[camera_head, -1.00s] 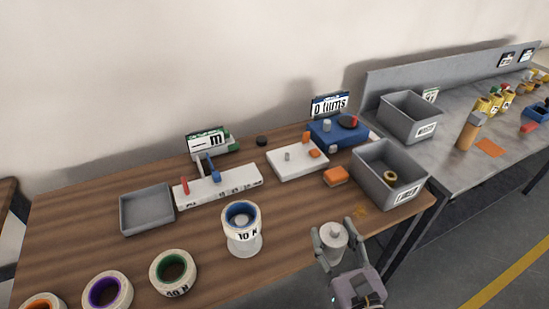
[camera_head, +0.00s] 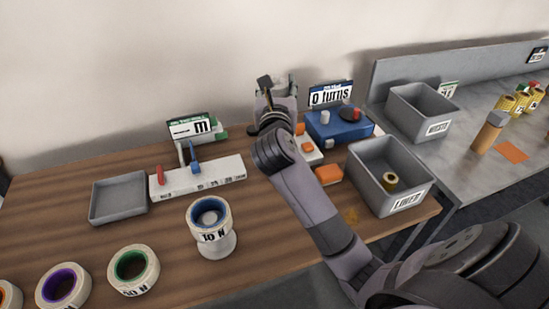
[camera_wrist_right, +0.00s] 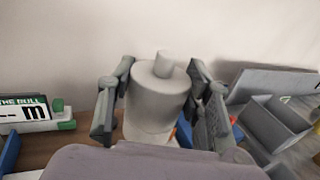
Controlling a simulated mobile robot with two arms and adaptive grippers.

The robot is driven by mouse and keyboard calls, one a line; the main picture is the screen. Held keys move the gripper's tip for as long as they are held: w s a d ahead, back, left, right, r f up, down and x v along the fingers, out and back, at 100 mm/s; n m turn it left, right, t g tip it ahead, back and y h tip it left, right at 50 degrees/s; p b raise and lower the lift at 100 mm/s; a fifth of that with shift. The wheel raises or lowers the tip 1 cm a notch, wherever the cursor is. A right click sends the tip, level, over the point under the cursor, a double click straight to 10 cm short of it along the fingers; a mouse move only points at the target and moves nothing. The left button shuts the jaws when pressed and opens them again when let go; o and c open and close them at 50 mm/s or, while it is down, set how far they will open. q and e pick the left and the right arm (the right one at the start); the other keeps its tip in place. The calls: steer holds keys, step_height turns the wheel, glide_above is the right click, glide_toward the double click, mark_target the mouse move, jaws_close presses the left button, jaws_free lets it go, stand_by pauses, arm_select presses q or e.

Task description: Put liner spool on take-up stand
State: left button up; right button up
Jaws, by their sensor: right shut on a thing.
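The liner spool (camera_wrist_right: 157,100), a pale grey-white cylinder with a short stub on top, stands upright between the two fingers of my right gripper (camera_wrist_right: 160,103) in the right wrist view. The fingers are shut on its sides. In the head view my right gripper (camera_head: 275,90) is over the back of the wooden table, and I cannot make out the spool there. A low white base (camera_head: 314,156) with orange parts, possibly the take-up stand, is mostly hidden behind my right arm; its peg is covered. My left gripper is in neither view.
A blue device (camera_head: 340,127) and a turns sign (camera_head: 330,94) stand right of my gripper. A grey liner bin (camera_head: 405,182) and an orange block (camera_head: 328,174) are nearer. Tape rolls (camera_head: 134,268) line the front left; a grey tray (camera_head: 118,199) lies behind them.

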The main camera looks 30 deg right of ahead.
steer(key=shift+w+d+r, duration=0.45)
steer(key=shift+w+r, duration=0.1)
steer(key=shift+w, duration=0.05)
steer(key=shift+w+d+r, duration=0.4)
steer(key=shift+w+r, duration=0.15)
steer(key=shift+w, duration=0.05)
steer(key=shift+w+d+b, duration=0.1)
steer(key=shift+w+b, duration=0.1)
steer(key=shift+b, duration=0.1)
step_height(320, 180, down, 14)
steer(key=shift+f+b, duration=0.2)
steer(key=shift+b, duration=0.4)
steer(key=shift+f+b, duration=0.3)
steer(key=shift+f, duration=2.15)
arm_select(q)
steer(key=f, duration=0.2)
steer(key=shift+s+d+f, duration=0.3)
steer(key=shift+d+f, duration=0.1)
arm_select(e)
steer(key=shift+f, duration=0.2)
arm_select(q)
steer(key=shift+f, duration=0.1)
arm_select(e)
steer(key=o, duration=1.3)
